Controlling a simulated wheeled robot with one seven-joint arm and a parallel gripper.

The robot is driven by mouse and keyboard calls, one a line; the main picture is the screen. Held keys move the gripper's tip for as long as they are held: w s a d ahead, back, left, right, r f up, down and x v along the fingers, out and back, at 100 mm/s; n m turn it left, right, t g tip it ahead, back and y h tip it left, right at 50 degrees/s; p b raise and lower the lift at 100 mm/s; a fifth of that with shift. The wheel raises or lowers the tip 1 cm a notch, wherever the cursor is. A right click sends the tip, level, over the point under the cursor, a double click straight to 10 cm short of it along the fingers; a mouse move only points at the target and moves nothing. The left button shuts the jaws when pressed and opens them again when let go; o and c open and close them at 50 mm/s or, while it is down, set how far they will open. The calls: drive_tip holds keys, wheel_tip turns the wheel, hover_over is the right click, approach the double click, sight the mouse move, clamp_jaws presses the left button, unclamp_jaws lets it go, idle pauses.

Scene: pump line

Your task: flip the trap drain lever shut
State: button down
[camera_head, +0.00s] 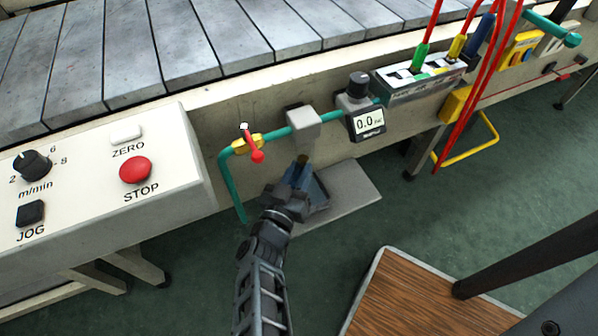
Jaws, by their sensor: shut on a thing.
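The trap, a grey block (303,127) with a narrower body below it, sits on the green pipe along the conveyor's side. A small brass-brown piece (303,160) shows at its lower end. My gripper (300,172) is right below the trap, shut on a small bluish part there, which I take for the trap drain lever (293,175). The fingers hide most of this lever, so its angle cannot be told. A separate red lever (253,146) on a yellow valve (247,144) stands to the left, apart from my gripper.
A gauge reading 0.0 (369,123) is right of the trap. A control box with a red STOP button (135,170) is at left. A grey plate (345,195) lies below the trap. A wood-topped surface (420,300) is at lower right. Red hoses (487,75) hang at right.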

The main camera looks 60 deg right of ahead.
drive_tip(key=c, duration=1)
unclamp_jaws()
drive_tip(key=shift+s+a, duration=0.25)
drive_tip(key=shift+a, duration=1.05)
drive_tip(key=shift+s+a, duration=0.2)
drive_tip(key=shift+a, duration=1.05)
drive_tip(key=shift+s+a, duration=0.25)
drive_tip(key=shift+a, duration=1.05)
drive_tip(key=shift+f, duration=0.1)
